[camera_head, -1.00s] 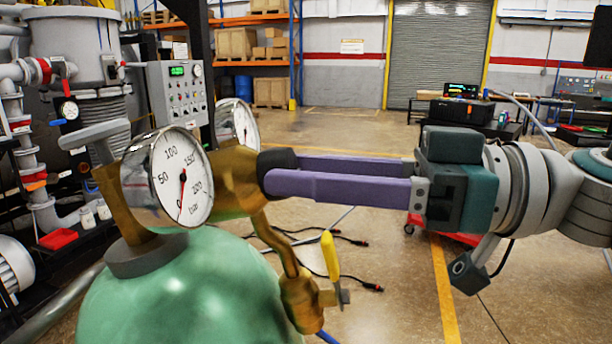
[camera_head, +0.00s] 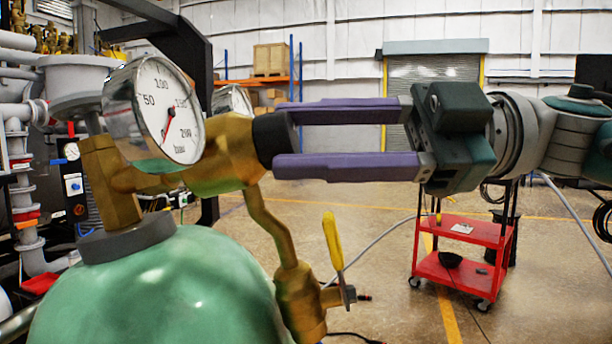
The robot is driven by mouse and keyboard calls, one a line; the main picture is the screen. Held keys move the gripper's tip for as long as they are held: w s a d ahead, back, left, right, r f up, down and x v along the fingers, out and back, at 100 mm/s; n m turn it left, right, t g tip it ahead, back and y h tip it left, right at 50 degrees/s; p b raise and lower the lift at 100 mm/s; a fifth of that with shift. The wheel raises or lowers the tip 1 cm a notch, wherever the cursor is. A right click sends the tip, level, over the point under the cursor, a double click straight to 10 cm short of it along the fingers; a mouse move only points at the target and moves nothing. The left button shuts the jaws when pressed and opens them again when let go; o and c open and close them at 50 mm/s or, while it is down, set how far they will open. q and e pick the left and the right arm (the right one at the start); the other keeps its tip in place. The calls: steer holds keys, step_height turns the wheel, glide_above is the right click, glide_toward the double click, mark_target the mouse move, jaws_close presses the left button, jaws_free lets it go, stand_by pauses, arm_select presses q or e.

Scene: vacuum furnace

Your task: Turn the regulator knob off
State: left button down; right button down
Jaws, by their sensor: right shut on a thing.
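The regulator is a brass body (camera_head: 220,150) on top of a green gas cylinder (camera_head: 160,300). Its black knob (camera_head: 272,138) sticks out to the right. My right gripper (camera_head: 285,138) comes in from the right, with its two purple fingers on either side of the knob, shut on it. A round white pressure gauge (camera_head: 168,112) with a red needle faces me at the left of the regulator. A second gauge (camera_head: 232,100) is partly hidden behind the body. A brass valve with a yellow lever (camera_head: 333,240) hangs below. My left gripper is not in view.
A red cart (camera_head: 462,250) stands on the floor at the right, behind my arm. Pipes and furnace equipment (camera_head: 35,180) fill the left side. A closed roller shutter (camera_head: 435,80) is at the back. The middle floor is open.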

steer(key=n+b, duration=0.1)
steer(key=n+g+b, duration=0.1)
steer(key=n, duration=0.1)
steer(key=shift+w+f+h, duration=0.1)
steer(key=shift+f+h, duration=0.1)
steer(key=shift+h, duration=0.1)
steer(key=n+b, duration=0.2)
steer(key=n, duration=0.1)
steer(key=shift+r+h, duration=0.15)
steer(key=shift+h, duration=0.15)
steer(key=n+g+b, duration=0.1)
steer(key=n, duration=0.2)
steer(key=shift+r+n+h, duration=0.15)
steer(key=shift+n+h, duration=0.25)
steer(key=shift+r+n+h+b, duration=0.1)
steer(key=shift+n+h+b, duration=0.25)
steer(key=shift+n, duration=0.75)
steer(key=shift+c, duration=1.6)
jaws_free()
